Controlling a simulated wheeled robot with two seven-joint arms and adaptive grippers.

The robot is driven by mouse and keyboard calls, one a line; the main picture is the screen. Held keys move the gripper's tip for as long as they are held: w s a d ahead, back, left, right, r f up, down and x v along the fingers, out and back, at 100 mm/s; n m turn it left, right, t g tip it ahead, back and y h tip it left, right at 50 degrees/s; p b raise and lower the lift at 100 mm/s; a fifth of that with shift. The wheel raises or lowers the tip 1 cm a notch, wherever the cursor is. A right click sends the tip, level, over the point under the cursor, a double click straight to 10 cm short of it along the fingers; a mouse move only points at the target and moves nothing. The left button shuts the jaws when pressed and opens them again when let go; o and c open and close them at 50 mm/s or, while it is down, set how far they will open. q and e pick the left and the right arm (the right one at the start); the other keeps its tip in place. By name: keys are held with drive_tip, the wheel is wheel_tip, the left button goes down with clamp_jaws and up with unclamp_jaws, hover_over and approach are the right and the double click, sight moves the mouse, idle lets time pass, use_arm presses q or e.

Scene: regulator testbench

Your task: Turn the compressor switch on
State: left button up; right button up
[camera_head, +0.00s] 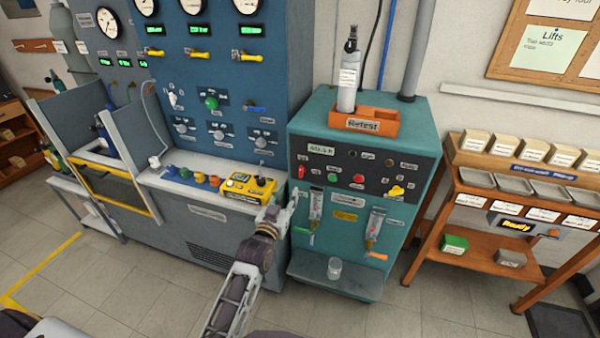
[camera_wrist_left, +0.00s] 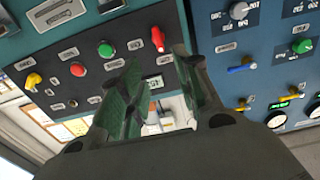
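The teal test machine (camera_head: 345,260) has a dark control panel (camera_head: 345,165). At the panel's left end is a red switch (camera_head: 302,172), which also shows in the left wrist view (camera_wrist_left: 158,39). A green button (camera_head: 333,177), a red button (camera_head: 359,179) and a yellow knob (camera_head: 396,191) sit to its right. The labels are too small to read, so I cannot tell which control is the compressor switch. My left gripper (camera_head: 292,198) is just below the red switch, apart from it. In the left wrist view its fingers (camera_wrist_left: 158,95) are spread, with nothing between them. My right gripper is not in view.
The blue bench (camera_head: 190,215) with a yellow meter (camera_head: 248,187) stands close left of the gripper. An orange holder (camera_head: 362,122) with a grey cylinder (camera_head: 348,85) stands on the teal machine. A wooden rack (camera_head: 500,240) stands right.

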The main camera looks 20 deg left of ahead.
use_arm(q)
approach(300, 171)
drive_tip(key=shift+w, duration=1.5)
drive_tip(key=shift+w+d+r, duration=0.1)
drive_tip(key=shift+w+r, duration=0.05)
drive_tip(key=shift+w, duration=3.2)
drive_tip(key=shift+c, duration=0.5)
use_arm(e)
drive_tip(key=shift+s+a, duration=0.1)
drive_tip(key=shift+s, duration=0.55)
